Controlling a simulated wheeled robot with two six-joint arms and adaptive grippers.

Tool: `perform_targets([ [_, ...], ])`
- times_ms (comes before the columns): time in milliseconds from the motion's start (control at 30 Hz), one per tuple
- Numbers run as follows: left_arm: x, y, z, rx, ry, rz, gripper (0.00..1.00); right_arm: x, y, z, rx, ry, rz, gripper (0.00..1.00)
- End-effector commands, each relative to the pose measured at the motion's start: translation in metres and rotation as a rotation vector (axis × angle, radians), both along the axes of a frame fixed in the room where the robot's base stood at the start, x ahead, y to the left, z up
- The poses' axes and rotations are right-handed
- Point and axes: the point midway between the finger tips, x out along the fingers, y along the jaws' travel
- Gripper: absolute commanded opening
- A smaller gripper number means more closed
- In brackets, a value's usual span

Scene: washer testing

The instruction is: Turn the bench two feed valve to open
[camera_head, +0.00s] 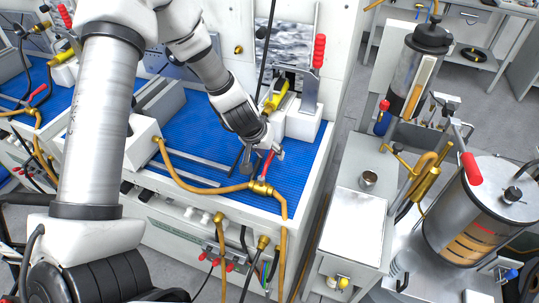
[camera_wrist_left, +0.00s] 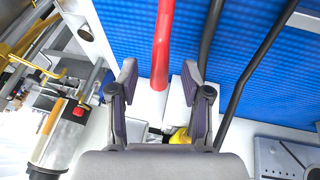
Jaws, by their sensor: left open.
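The feed valve on the blue-matted bench has a red lever (camera_head: 267,164) and a brass body (camera_head: 260,188) on a tan hose, near the bench's front edge. The lever points up and slightly right in the head view. My left gripper (camera_head: 263,152) is right at the lever's upper end, pointing down. In the left wrist view, a red bar (camera_wrist_left: 162,40), which looks like this lever, runs between the two open fingers (camera_wrist_left: 160,78), with gaps on both sides. I cannot tell how deep it sits between them. My right gripper is not in view.
A steel tank (camera_head: 482,215) and side cabinet (camera_head: 345,228) stand right. The blue mat (camera_head: 198,130) has clear room left.

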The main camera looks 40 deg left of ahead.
Motion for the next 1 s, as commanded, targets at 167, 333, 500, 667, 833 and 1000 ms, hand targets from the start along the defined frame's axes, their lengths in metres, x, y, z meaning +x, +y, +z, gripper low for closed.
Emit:
perform_targets([
  [167,0.000,0.000,0.001,0.000,0.000,0.000,0.13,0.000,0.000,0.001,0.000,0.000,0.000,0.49],
  [333,0.000,0.000,0.001,0.000,0.001,0.000,0.00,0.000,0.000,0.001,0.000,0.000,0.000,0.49],
  [500,-0.001,0.000,0.001,0.000,0.001,0.007,0.00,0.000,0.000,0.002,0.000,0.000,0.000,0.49],
  [667,-0.002,0.003,0.001,0.001,0.002,0.042,0.00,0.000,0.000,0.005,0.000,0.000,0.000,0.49],
  [833,-0.004,0.008,0.002,0.001,0.003,0.123,0.00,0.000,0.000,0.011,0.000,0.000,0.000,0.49],
  [1000,-0.008,0.016,0.003,0.001,0.003,0.249,0.00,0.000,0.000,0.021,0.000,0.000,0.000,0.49],
])
